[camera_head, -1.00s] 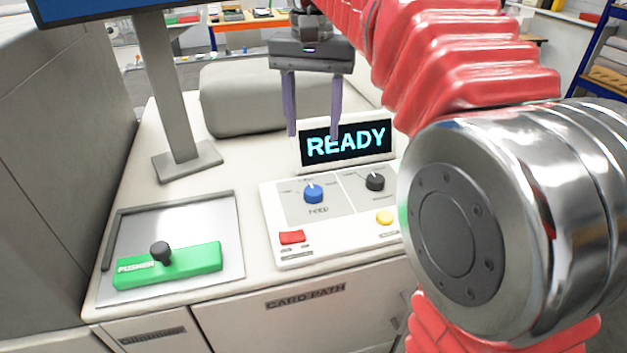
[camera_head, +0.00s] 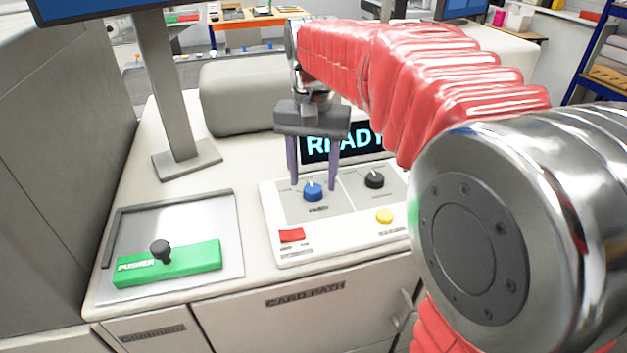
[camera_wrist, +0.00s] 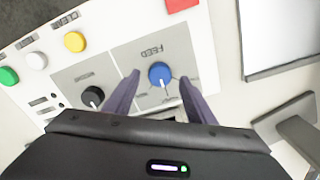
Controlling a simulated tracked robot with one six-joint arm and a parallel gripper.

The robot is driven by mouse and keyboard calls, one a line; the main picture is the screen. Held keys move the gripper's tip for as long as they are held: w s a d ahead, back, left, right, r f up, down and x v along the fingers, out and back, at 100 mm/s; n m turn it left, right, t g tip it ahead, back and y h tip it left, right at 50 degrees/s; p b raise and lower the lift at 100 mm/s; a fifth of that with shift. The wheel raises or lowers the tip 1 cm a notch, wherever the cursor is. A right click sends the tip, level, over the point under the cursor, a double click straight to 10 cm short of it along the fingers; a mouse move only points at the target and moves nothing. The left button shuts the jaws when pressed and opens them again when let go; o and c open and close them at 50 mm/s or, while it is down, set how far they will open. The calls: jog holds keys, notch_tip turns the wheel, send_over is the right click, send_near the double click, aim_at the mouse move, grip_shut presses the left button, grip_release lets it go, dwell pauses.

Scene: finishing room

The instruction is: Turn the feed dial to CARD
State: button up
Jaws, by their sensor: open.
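The feed dial is a blue knob (camera_head: 313,191) on the left part of the white control panel (camera_head: 345,236). It also shows in the wrist view (camera_wrist: 160,74), with the word FEED beside it and position labels too small to read. My gripper (camera_head: 313,186) points down over the panel, open and empty. Its two purple fingers stand on either side of the blue knob, apart from it. In the wrist view the fingers (camera_wrist: 160,84) flank the knob with gaps on both sides. I cannot tell how far down the tips reach.
A black knob (camera_head: 374,180) sits right of the blue one. A red button (camera_head: 291,235) and a yellow button (camera_head: 384,215) are nearer the front. The READY display (camera_head: 340,146) stands behind. A green pusher (camera_head: 190,262) lies on a tray at left.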

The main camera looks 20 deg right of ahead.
jog(key=shift+f, duration=1)
jog(key=c, duration=1)
